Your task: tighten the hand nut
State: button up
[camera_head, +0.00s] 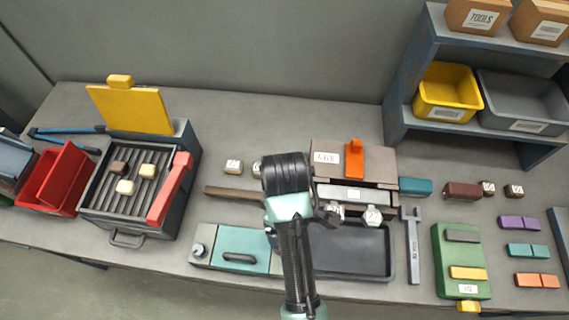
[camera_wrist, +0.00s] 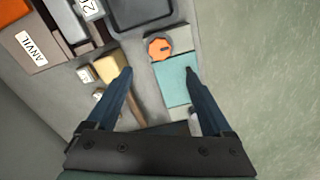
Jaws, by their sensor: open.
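An orange, many-sided knob (camera_wrist: 159,47), which looks like the hand nut, sits at one end of a teal-topped fixture (camera_wrist: 176,80) in the wrist view. A dark line runs from it onto the grey end block. In the head view the fixture (camera_head: 225,260) lies at the front of the bench, and my arm covers its right end, so the knob is hidden there. My gripper (camera_wrist: 158,72) is open and empty. Its fingers are spread wide, with the knob beyond the tips, roughly between their lines. I see no contact. In the head view the fingertips are hidden.
The anvil block (camera_head: 325,174) and a dark tray (camera_head: 375,276) lie right of my arm. A grill box (camera_head: 100,215) with a raised yellow lid (camera_head: 133,108) stands left. A brown bar (camera_head: 228,194) lies behind the fixture. A grey tool (camera_head: 412,250) lies right of the tray.

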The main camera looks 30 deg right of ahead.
notch_tip(320, 180, down, 13)
jog(key=shift+r+p, duration=0.1)
jog(key=shift+p, duration=0.3)
jog(key=shift+c, duration=0.2)
grip_shut()
